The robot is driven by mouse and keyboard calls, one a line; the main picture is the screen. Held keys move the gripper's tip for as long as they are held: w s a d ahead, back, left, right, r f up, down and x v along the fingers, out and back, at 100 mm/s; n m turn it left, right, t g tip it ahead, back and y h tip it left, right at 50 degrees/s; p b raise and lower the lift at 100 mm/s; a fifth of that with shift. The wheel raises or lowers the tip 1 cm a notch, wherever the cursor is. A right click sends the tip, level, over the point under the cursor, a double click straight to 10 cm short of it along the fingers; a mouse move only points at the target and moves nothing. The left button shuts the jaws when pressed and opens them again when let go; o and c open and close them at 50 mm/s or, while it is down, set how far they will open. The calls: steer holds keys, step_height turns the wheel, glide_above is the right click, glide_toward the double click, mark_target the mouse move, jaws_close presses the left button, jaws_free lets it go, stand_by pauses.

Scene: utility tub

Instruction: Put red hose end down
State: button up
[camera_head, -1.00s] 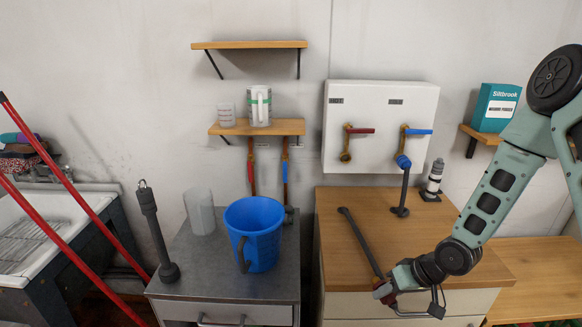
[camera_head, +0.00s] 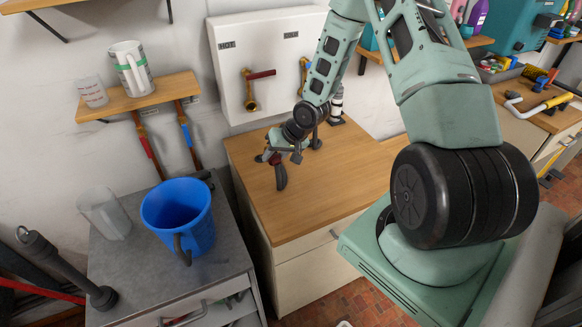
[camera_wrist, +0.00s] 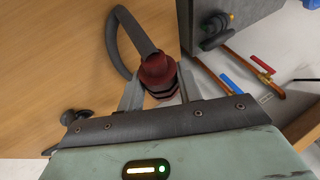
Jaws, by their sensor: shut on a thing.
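The red hose end (camera_wrist: 157,70) sits between my gripper's fingers (camera_wrist: 160,84) in the wrist view, with the gripper shut on it. Its dark hose (camera_wrist: 122,42) curves away in a loop over wood. In the head view my gripper (camera_head: 275,156) is over the left part of the wooden worktop (camera_head: 310,200), below the wall panel (camera_head: 275,55). The red end is small and partly covered there. I cannot tell whether it touches the worktop. The hot tap with a red handle (camera_head: 262,74) has nothing attached.
A blue bucket (camera_head: 180,215) and a clear beaker (camera_head: 104,212) stand on the grey cabinet to the left. A shelf (camera_head: 136,97) holds a jug (camera_head: 131,68) and a small cup (camera_head: 92,91). The worktop's front is clear. My arm hides part of the panel.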

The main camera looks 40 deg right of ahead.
step_height(320, 180, down, 7)
steer(key=shift+r+p, duration=0.2)
steer(key=shift+p, duration=0.7)
steer(key=shift+f, duration=0.2)
steer(key=shift+f+b, duration=0.35)
steer(key=shift+f, duration=0.1)
steer(key=shift+f, duration=0.2)
steer(key=o, duration=1)
